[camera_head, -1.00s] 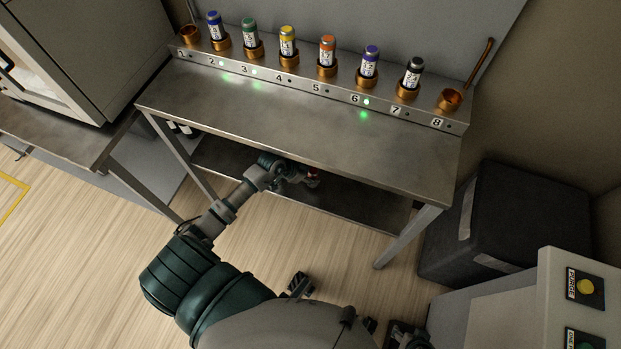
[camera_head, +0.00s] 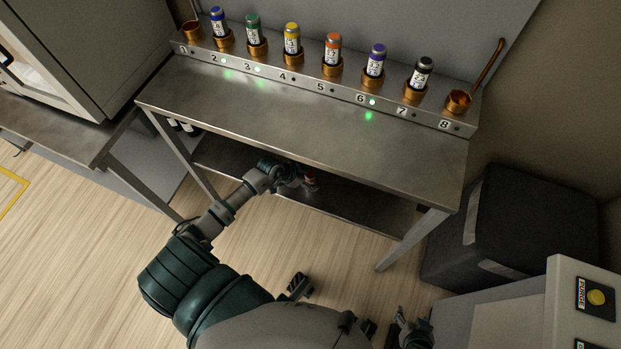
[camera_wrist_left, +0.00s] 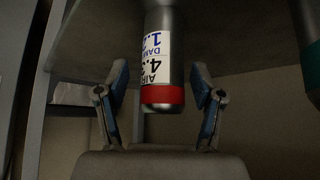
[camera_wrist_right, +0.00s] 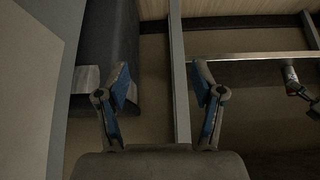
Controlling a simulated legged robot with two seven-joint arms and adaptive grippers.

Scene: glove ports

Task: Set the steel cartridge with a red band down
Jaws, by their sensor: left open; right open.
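The steel cartridge with a red band (camera_head: 310,183) shows small by the lower shelf of the steel table, partly hidden. In the left wrist view the cartridge (camera_wrist_left: 163,55) has a white printed label, and its red-banded end is towards my gripper; its other end is cut off. My left gripper (camera_wrist_left: 160,95) is open, with a finger on each side of the cartridge and visible gaps to both. In the head view my left gripper (camera_head: 290,174) is under the table's front edge. My right gripper (camera_wrist_right: 160,90) is open and empty.
Several cartridges with coloured caps stand in a numbered rack (camera_head: 325,85) at the table's back; copper holders 1 (camera_head: 191,30) and 8 (camera_head: 458,101) are empty. The tabletop (camera_head: 300,130) is bare. A dark padded box (camera_head: 520,230) stands right, beside a button panel (camera_head: 580,300).

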